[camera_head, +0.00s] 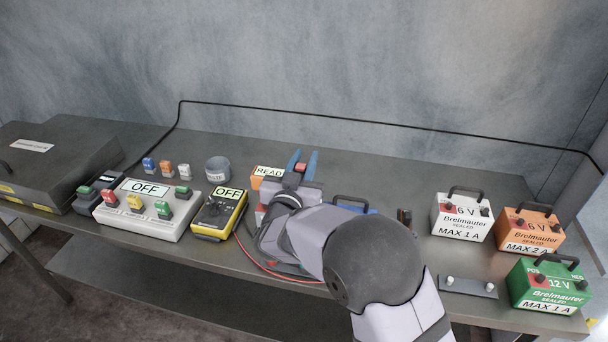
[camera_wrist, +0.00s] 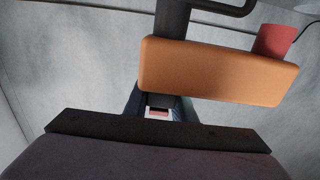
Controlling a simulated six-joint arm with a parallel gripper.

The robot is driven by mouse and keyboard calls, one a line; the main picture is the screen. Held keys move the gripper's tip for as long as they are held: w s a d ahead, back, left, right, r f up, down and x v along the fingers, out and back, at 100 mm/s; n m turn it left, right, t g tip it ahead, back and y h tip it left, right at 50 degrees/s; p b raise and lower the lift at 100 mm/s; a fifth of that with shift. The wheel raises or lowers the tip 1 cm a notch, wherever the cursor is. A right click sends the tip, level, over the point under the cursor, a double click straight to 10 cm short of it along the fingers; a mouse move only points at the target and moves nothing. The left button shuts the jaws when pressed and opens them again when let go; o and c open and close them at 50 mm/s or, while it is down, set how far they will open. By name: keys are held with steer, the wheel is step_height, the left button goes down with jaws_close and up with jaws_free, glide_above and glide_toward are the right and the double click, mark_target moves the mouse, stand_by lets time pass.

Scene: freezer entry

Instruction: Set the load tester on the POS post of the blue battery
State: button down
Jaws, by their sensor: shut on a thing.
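The load tester (camera_head: 259,183) is an orange body with a pale display reading READ. In the wrist view its orange body (camera_wrist: 215,70) fills the upper middle, with a dark stem beside it and a red cylinder at its right end. My gripper (camera_head: 303,162) has blue fingers and is shut on the load tester; the grip itself is partly hidden. The blue battery (camera_head: 371,211) shows only as a blue strip under a dark handle, mostly hidden behind my arm. I cannot see its POS post, nor whether the tester touches anything below it.
On the right stand a white 6 V battery (camera_head: 460,217), an orange 6 V battery (camera_head: 531,231) and a green 12 V battery (camera_head: 548,287). A grey panel (camera_head: 143,225) and a yellow meter (camera_head: 218,214), both reading OFF, sit left. Red and black leads cross the table beside my arm.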

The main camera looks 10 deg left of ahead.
step_height(320, 180, up, 5)
steer(key=shift+r+b, duration=0.1)
steer(key=shift+b, duration=0.2)
steer(key=shift+r+p, duration=1.8)
steer(key=shift+r, duration=0.15)
